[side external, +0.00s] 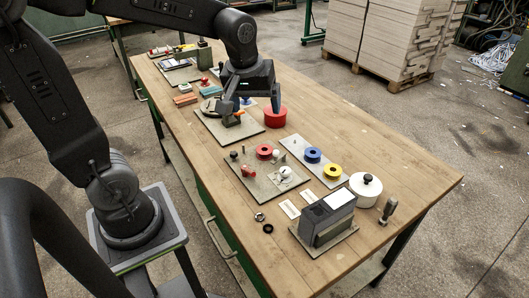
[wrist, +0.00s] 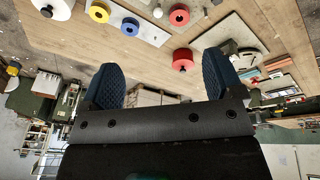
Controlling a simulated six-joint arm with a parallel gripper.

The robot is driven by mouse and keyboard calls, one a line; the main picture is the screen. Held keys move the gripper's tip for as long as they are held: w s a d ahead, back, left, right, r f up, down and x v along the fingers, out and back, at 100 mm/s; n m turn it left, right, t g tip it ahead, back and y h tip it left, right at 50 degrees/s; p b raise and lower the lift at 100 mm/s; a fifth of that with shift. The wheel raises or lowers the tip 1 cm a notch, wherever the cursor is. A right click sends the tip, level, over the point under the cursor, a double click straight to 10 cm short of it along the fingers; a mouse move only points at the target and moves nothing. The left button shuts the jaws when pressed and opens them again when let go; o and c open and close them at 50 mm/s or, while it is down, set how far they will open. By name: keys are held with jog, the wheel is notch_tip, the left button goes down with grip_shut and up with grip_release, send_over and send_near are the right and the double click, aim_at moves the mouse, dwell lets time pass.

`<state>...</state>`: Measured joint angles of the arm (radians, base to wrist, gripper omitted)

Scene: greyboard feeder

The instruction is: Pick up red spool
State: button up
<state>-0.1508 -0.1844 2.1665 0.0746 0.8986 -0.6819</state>
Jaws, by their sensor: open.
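A red spool (side external: 264,152) with a dark centre lies on a grey plate (side external: 240,181) near the middle of the table. It also shows at the top of the wrist view (wrist: 180,15). A larger plain red round piece (side external: 275,116) stands on bare wood farther back; the wrist view shows it too (wrist: 183,60). My gripper (side external: 238,107) is above the back plate, left of the larger red piece and behind the red spool. In the wrist view its two blue-padded fingers (wrist: 160,66) are spread apart with nothing held between them.
A blue spool (side external: 312,155) and a yellow spool (side external: 332,171) sit on a long plate to the right. A white lidded pot (side external: 366,187), a grey box unit (side external: 327,217) and an upright tool (side external: 388,209) stand toward the front. The right table edge is mostly clear wood.

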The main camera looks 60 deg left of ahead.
aim_at(264, 151)
jog(key=w+a+f+n+g, duration=0.3)
jog(key=w+a+f+n, duration=0.6)
jog(key=f, duration=0.5)
jog(key=a+f, duration=0.1)
jog(key=f, duration=0.9)
jog(key=shift+a+f, duration=0.15)
jog(key=shift+a, duration=0.05)
jog(key=shift+c, duration=0.4)
jog(key=c, duration=0.9)
